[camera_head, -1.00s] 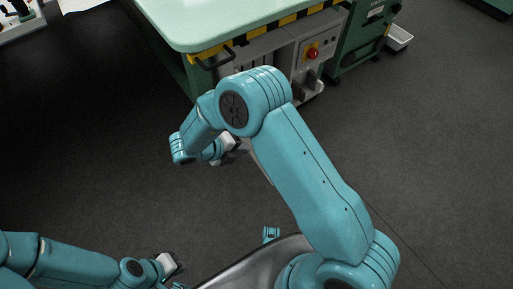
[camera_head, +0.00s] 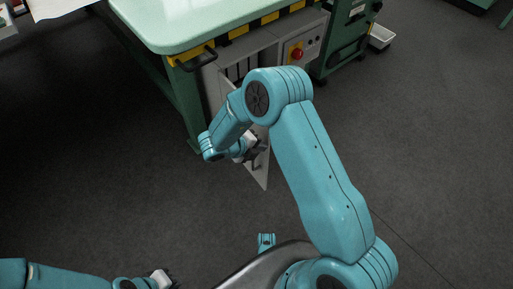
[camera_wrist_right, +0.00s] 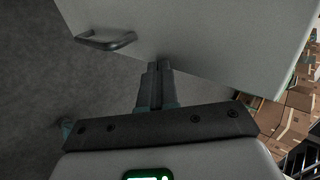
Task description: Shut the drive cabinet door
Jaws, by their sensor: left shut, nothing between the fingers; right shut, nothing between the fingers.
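The drive cabinet (camera_head: 268,46) is a grey box under the green-topped table. Its pale grey door (camera_head: 262,174) stands open, partly hidden behind my right arm. In the right wrist view the door (camera_wrist_right: 200,28) fills the upper middle, with a dark bar handle (camera_wrist_right: 106,41) at its left. My right gripper (camera_head: 254,148) is shut and empty, at the door in the head view. In the right wrist view its fingertips (camera_wrist_right: 159,66) are at the door's lower edge; I cannot tell whether they touch. My left gripper (camera_head: 167,276) is shut and empty, low over the floor, far from the door.
The green table (camera_head: 165,30) has a yellow-black striped edge and a dark handle (camera_head: 196,60). A red button (camera_head: 297,54) is on the cabinet front. Dark floor around the table is mostly clear.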

